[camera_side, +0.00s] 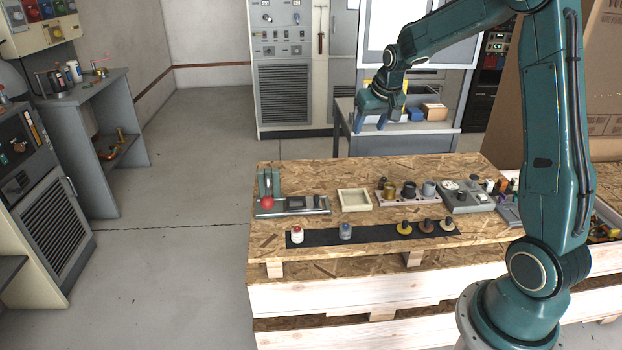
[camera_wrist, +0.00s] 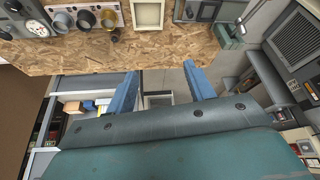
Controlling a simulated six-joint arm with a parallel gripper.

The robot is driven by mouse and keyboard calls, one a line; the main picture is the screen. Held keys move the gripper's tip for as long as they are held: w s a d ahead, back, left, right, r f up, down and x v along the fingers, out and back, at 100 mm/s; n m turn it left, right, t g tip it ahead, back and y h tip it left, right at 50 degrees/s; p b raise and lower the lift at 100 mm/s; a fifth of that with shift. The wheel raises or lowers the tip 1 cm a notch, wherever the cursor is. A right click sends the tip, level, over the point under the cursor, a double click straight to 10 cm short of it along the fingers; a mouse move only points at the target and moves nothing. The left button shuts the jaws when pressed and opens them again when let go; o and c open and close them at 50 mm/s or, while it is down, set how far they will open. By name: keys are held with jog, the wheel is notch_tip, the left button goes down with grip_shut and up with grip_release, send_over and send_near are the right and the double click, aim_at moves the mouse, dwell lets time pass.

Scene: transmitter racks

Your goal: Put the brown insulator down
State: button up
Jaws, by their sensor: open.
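My gripper (camera_side: 370,123) is raised beyond the table's back edge, well away from the brown insulator. Its two blue fingers are apart, and the wrist view also shows the gripper (camera_wrist: 160,72) with nothing between the fingers. The brown insulator on the strip is not visible in the wrist view.
A pink block (camera_side: 399,198) with several round parts, an empty cream tray (camera_side: 355,200), and a grey fixture with a red ball (camera_side: 267,203) stand behind the strip. A grey gauge box (camera_side: 466,196) is at right.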

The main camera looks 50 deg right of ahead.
jog(key=s+a+r+n, duration=0.2)
jog(key=s+a+r, duration=0.35)
jog(key=a, duration=0.35)
jog(key=s+a+r+n+y, duration=0.1)
jog(key=s+a+n, duration=0.1)
jog(key=s+a, duration=0.5)
jog(key=s+a+r+n+t+y, duration=0.1)
jog(key=s+a+r, duration=0.1)
jog(key=s+a, duration=0.6)
jog(key=s, duration=0.4)
jog(key=shift+s+n, duration=0.35)
jog(key=shift+n, duration=0.05)
jog(key=shift+o, duration=0.5)
jog(key=shift+s+a+f, duration=0.15)
jog(key=shift+s, duration=0.25)
jog(key=shift+w, duration=0.1)
